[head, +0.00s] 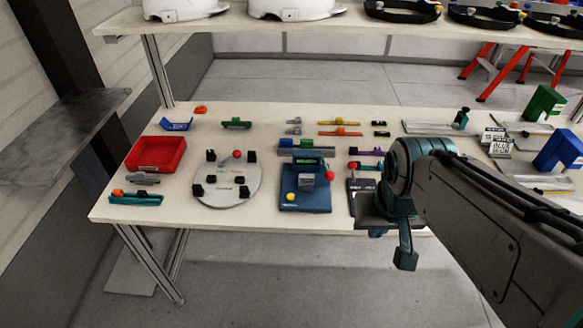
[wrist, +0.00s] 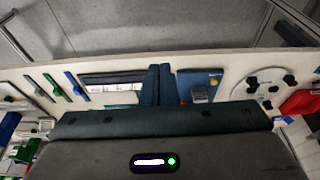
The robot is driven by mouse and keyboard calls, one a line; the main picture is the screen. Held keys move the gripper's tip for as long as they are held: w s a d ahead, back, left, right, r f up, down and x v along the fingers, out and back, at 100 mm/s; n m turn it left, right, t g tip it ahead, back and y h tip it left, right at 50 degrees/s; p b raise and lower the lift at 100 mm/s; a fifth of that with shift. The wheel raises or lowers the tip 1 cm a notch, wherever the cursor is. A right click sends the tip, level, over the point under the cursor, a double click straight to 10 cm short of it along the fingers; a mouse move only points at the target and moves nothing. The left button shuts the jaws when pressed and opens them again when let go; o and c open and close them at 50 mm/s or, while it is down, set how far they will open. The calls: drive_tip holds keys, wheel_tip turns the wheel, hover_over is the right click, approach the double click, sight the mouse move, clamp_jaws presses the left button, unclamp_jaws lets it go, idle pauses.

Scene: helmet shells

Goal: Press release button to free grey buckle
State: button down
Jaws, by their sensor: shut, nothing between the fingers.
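A blue fixture (head: 318,203) stands on the table, with a green display on top and a grey block (head: 308,181) at its front. A red ball-shaped knob (head: 329,176) sits at its right side and a yellow one (head: 291,197) at its front left corner. I cannot tell which part is the release button or whether the grey block is the buckle. The fixture also shows in the wrist view (wrist: 186,78), just right of my fingers. My gripper (head: 405,258) is shut and empty, at the table's front edge, right of the fixture and apart from it. It also shows in the wrist view (wrist: 160,70).
A round pale plate (head: 222,193) with several black blocks stands left of the fixture, then a red bin (head: 155,153). Coloured clips lie along the back. Helmet shells (head: 290,9) sit on the shelf above. A dark framed tray lies partly behind my wrist.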

drive_tip(key=w+d+n+t+h+p, duration=0.15)
drive_tip(key=w+n, duration=0.25)
drive_tip(key=w, duration=0.6)
drive_tip(key=n+t+y+p, duration=0.1)
drive_tip(key=n+t+y, duration=0.2)
drive_tip(key=n+y, duration=0.75)
hover_over(290, 197)
wheel_tip(290, 197, down, 8)
drive_tip(key=n+h, duration=0.3)
drive_tip(key=shift+s+d+r+m+g, duration=0.15)
drive_tip(key=shift+d+m+g, duration=0.1)
drive_tip(key=shift+d, duration=0.2)
wheel_tip(290, 197, down, 9)
drive_tip(key=b, duration=0.8)
drive_tip(key=shift+b, duration=0.3)
drive_tip(key=shift+f+b, duration=0.3)
drive_tip(key=shift+f, duration=0.05)
